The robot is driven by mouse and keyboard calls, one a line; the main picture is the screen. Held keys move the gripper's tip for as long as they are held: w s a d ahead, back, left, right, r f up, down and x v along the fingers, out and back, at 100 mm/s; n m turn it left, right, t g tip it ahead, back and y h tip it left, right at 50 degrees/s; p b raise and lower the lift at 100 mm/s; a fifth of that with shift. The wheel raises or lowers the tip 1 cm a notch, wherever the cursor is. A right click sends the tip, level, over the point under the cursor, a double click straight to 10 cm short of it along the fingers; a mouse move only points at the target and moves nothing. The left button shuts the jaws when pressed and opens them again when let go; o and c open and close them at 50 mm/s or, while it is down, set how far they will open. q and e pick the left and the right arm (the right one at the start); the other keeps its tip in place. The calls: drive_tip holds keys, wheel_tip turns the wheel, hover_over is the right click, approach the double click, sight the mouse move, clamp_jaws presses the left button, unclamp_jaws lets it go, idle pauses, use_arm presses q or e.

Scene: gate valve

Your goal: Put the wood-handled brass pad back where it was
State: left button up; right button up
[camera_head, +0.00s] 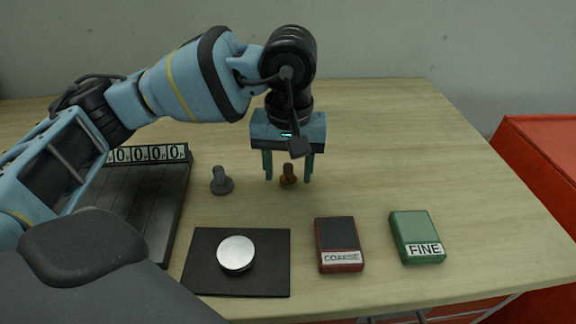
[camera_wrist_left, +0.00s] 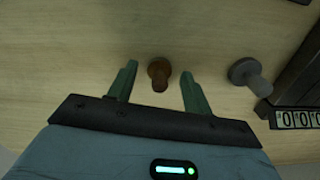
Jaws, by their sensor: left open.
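The wood-handled pad (camera_head: 288,175) stands upright on the table, brown in colour, and its base is partly hidden in the head view. It also shows in the left wrist view (camera_wrist_left: 159,74). My left gripper (camera_head: 288,178) is open above the table with one finger on each side of the pad. In the left wrist view the fingers (camera_wrist_left: 157,80) stand apart from the pad, with gaps on both sides. My right gripper is not in view.
A grey-handled pad (camera_head: 221,181) stands left of the brown one. A black scale-like platform (camera_head: 150,195) with number dials is farther left. A dark mat (camera_head: 270,275) holds a silver disc (camera_head: 236,253). COARSE (camera_head: 338,245) and FINE (camera_head: 416,237) blocks lie front right. The table's right back is clear.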

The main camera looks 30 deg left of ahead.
sight(288, 165)
use_arm(q)
wheel_tip(288, 165, up, 12)
drive_tip(key=shift+p, duration=0.45)
